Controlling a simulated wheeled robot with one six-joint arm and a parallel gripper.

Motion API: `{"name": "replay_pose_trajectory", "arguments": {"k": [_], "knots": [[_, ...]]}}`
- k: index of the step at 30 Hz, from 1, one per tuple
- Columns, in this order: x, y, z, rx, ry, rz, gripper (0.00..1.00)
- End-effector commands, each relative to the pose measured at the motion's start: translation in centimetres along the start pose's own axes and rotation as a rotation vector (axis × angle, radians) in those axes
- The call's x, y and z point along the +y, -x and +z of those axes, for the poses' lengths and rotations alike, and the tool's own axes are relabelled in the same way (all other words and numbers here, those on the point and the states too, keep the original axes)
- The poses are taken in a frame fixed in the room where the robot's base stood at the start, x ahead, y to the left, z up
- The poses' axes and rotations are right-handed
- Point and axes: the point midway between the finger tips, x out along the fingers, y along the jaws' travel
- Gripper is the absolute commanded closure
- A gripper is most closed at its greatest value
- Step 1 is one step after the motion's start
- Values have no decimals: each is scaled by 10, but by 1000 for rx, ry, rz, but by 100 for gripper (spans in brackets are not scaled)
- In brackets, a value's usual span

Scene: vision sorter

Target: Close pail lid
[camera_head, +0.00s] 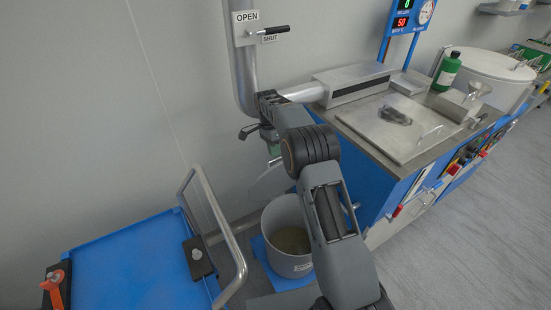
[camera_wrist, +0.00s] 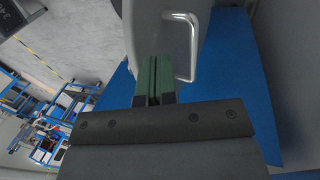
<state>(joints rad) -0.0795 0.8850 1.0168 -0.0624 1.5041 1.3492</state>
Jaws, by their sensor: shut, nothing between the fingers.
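The grey pail (camera_head: 292,263) stands open on a blue base, with brownish material inside. Its pale lid (camera_head: 267,184) is raised steeply at the pail's far left side, partly hidden by my arm. In the wrist view the lid (camera_wrist: 150,22) is a grey plate with a shiny bar handle (camera_wrist: 193,47). My gripper (camera_head: 275,150) is above the lid in the head view. In the wrist view its green fingers (camera_wrist: 153,62) are together and empty, with their tips close to the lid's face, left of the handle. Whether they touch the lid cannot be told.
A blue cart (camera_head: 130,262) with a metal push bar (camera_head: 232,250) stands left of the pail. A steel-topped bench (camera_head: 385,150) stands to the right. A pipe with a valve handle (camera_head: 268,33) runs down the wall behind my gripper. Grey floor is clear at the right.

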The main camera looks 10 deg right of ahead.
Motion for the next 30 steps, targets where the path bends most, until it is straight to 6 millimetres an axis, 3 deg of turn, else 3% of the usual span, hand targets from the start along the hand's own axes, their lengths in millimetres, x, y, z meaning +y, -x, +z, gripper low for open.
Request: {"name": "replay_pose_trajectory", "arguments": {"k": [9,30], "knots": [[0,-28,0,0,0,0,100],[5,-41,-7,-1,-5,-58,100]]}}
